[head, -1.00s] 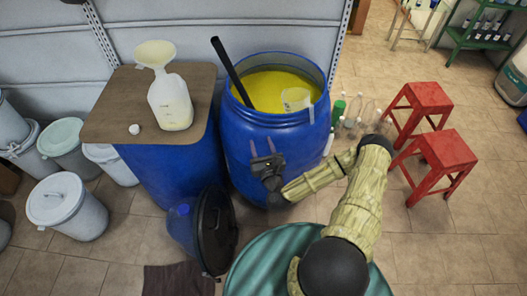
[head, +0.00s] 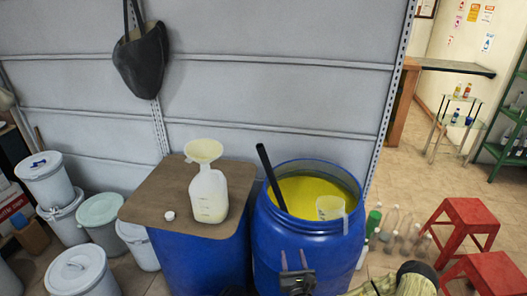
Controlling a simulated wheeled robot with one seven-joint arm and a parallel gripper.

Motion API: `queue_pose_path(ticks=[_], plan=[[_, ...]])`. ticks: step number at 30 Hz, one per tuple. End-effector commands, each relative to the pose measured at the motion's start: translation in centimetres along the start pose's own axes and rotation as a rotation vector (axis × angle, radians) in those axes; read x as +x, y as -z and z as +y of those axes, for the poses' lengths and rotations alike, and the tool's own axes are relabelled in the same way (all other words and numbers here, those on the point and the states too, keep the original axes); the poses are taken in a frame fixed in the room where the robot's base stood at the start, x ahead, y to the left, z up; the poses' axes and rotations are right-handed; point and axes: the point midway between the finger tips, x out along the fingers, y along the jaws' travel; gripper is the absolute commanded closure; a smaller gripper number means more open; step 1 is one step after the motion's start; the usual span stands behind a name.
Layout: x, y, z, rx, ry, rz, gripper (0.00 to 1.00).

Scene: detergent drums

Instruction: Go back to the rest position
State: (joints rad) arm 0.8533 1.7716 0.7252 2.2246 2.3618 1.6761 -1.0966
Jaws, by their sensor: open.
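My gripper (head: 298,272) is open and empty, low in the head view, in front of the blue drum (head: 262,240). I cannot tell whether it touches the drum. Part of my arm shows at the bottom right. The drum holds yellow liquid (head: 300,198), with a black stick (head: 270,176) leaning in it and a clear measuring jug (head: 330,208) at its right rim. A white jug (head: 209,197) with a funnel (head: 203,150) in its mouth stands on the brown board (head: 160,205). A white cap (head: 169,215) lies beside it.
White buckets (head: 84,272) stand at the left. Several bottles (head: 392,220) stand on the floor right of the drum, near the red stools (head: 465,225). A black bag (head: 142,60) hangs on the grey wall (head: 270,90). A green shelf (head: 508,140) is at the far right.

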Motion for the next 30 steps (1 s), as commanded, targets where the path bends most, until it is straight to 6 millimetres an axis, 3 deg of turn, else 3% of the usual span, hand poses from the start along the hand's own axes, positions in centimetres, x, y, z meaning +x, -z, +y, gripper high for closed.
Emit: queue_pose_path(ticks=[5,11,15,21,26,30], plan=[[0.3,-2.1,1.8,-0.011,-0.118,-0.061,0.55],[-0.9,-7.2,7.4,-0.049,-0.478,-0.201,0.55],[-3.6,-10.2,11.3,-0.099,-0.769,-0.273,0.55],[-8.9,-12.7,15.2,-0.215,-1.173,-0.316,0.55],[-13.5,-13.5,16.5,-0.349,-1.477,-0.310,0.55],[-17.2,-13.6,16.1,-0.502,-1.717,-0.280,0.55]])
